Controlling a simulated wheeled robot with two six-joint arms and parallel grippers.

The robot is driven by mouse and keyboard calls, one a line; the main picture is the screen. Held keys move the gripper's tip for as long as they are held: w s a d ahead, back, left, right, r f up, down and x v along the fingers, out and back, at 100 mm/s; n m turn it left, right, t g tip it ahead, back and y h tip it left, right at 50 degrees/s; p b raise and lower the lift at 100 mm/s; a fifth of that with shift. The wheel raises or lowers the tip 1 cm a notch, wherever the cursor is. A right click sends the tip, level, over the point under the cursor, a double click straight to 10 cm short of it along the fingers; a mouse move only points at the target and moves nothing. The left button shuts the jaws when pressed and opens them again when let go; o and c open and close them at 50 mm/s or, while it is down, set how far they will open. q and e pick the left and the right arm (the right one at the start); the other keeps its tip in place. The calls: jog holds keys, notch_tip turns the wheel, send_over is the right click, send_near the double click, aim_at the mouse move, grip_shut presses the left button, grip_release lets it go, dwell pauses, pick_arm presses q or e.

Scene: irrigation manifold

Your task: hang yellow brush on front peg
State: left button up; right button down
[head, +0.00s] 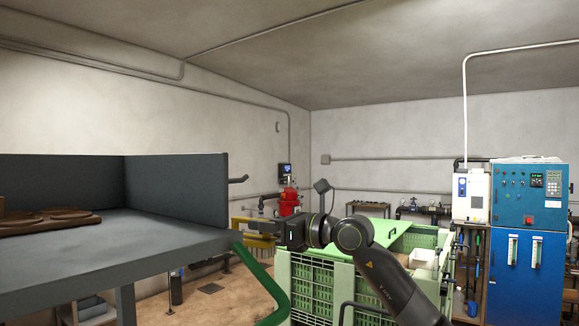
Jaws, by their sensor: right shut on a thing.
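The yellow brush (252,226) is in the middle of the head view, beside the right edge of the grey bench. My right gripper (283,232) is shut on it, and the brush juts out to the left of the jaws. The jaws hide part of the brush. A short dark peg (238,179) sticks out to the right from the end of the grey back panel, higher than the brush and slightly left of it. The brush and peg are apart in the picture. My left gripper is not in view.
The grey bench (170,248) with upright panels fills the left, with brown pieces (50,221) on it. A green crate (325,289) stands behind and below my right arm. A green bent tube (265,285) is at the bench's right corner. A blue cabinet (528,235) stands at right.

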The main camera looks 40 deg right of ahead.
jog(key=s+d+r+m+t+h+p, duration=0.1)
jog(key=d+r, duration=0.1)
jog(key=r, duration=0.5)
jog(key=s+d+r+m+h+p, duration=0.1)
jog(key=s+d+r+h, duration=0.15)
jog(key=r, duration=0.45)
pick_arm(q)
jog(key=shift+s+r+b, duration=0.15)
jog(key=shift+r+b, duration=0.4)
jog(key=shift+b, duration=0.25)
pick_arm(e)
jog(key=s+a+f, duration=0.1)
jog(key=a+f, duration=0.1)
jog(key=a, duration=0.3)
jog(key=s+a+f, duration=0.1)
jog(key=s+a, duration=0.1)
jog(key=a, duration=0.4)
jog(key=shift+f+y, duration=0.35)
jog(key=shift+y, duration=0.1)
jog(key=shift+a, duration=0.1)
jog(key=c, duration=1.3)
grip_release()
